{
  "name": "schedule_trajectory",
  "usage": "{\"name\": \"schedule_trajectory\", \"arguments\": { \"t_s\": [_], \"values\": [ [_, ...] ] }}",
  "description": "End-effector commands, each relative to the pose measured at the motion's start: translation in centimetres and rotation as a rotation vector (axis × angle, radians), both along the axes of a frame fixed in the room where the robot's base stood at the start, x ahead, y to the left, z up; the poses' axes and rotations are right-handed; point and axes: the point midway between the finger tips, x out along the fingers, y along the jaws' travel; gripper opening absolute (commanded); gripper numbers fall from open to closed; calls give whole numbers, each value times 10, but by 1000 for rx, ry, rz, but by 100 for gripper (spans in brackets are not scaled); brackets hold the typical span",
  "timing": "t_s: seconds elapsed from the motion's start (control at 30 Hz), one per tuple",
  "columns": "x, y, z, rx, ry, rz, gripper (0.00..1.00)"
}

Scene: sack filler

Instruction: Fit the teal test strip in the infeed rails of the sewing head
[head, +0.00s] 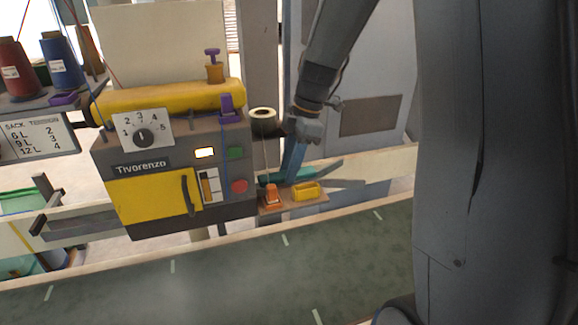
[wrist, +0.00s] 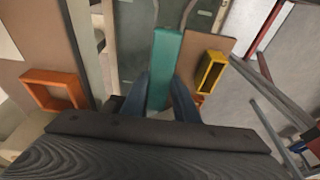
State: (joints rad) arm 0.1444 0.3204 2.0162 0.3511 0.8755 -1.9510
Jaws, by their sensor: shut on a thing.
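The teal test strip (head: 287,174) is held by my gripper (head: 291,178) just right of the sewing head (head: 170,170). In the wrist view the strip (wrist: 164,62) runs lengthwise between my two blue fingers (wrist: 160,98), which are shut on it. Its near part is hidden by my gripper. The grey infeed rails (head: 343,183) flare out to the right of the strip in the head view. In the wrist view their thin ends (wrist: 188,12) spread beyond the strip's far end. I cannot tell whether the strip is seated between the rails or above them.
A small brown shelf in front of the strip carries an orange piece (head: 271,195) and a yellow block (head: 306,191). The yellow one also shows in the wrist view (wrist: 211,72), close right of the strip. A thread spool (head: 263,119) stands behind. A green conveyor (head: 230,270) runs below.

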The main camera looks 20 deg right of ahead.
Motion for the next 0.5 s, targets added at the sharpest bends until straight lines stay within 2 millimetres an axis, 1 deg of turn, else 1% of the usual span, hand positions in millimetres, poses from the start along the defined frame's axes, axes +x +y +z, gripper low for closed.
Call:
{"name": "schedule_trajectory", "arguments": {
  "t_s": [0.17,0.43,0.47,0.5],
  "values": [
    [0,0,-6,0,1,0,5],
    [0,0,-6,0,1,0,5],
    [0,0,-6,0,1,0,31],
    [0,0,-6,0,1,0,38]
  ]
}}
